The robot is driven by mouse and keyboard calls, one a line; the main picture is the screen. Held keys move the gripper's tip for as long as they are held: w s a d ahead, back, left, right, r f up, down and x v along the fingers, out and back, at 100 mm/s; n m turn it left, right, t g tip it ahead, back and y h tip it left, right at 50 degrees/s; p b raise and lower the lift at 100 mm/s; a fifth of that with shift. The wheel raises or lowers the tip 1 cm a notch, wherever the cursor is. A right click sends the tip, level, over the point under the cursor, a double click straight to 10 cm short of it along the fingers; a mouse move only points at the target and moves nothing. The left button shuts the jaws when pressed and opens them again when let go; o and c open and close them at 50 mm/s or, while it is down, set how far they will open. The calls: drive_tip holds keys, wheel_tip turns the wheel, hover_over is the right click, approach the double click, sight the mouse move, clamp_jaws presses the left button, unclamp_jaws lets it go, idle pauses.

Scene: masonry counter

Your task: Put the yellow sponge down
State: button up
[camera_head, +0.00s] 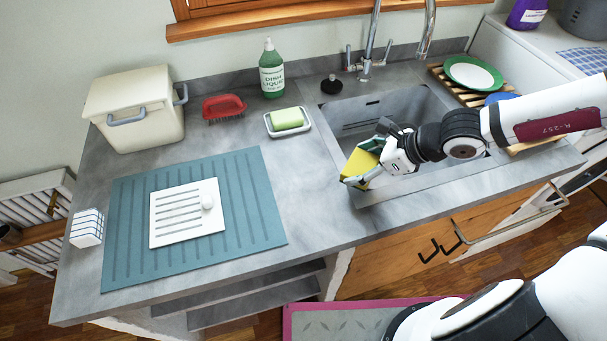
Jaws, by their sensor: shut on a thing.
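The yellow sponge (361,166) is held in my gripper (366,172) in the head view. A dark green side shows along the sponge's upper edge. The gripper is shut on the sponge at the left front part of the grey sink (345,115), and the sponge looks tilted. I cannot tell whether the sponge touches the sink rim or counter. Part of the sponge is hidden by the gripper fingers.
A soap dish (305,131) with a green bar, a red brush (224,107) and a green dish liquid bottle (271,70) stand behind. A blue-green mat (257,205) bears a white ribbed board (160,233). Bare counter (310,190) lies between mat and sink.

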drive_tip(key=shift+s+a+f+n+g, duration=0.3)
drive_tip(key=shift+s+a+n, duration=0.1)
drive_tip(key=shift+s, duration=0.2)
drive_tip(key=s+a+n+g, duration=0.1)
drive_tip(key=s+a+n, duration=0.1)
drive_tip(key=s, duration=0.1)
drive_tip(key=s+a+n+g+b, duration=0.1)
drive_tip(key=s+a+n+g, duration=0.1)
drive_tip(key=s+n, duration=0.1)
drive_tip(key=s+a+r+n+g+b, duration=0.1)
drive_tip(key=s+a+n+g, duration=0.1)
drive_tip(key=s, duration=0.2)
drive_tip(key=shift+s+a+n+y, duration=0.3)
drive_tip(key=shift+a+y, duration=0.05)
drive_tip(key=shift+y, duration=0.05)
drive_tip(key=shift+s+a+r+n+g, duration=0.2)
drive_tip(key=shift+s+a+n+g, duration=0.15)
drive_tip(key=shift+s, duration=0.25)
drive_tip(key=shift+w+b, duration=0.1)
drive_tip(key=shift+b, duration=0.2)
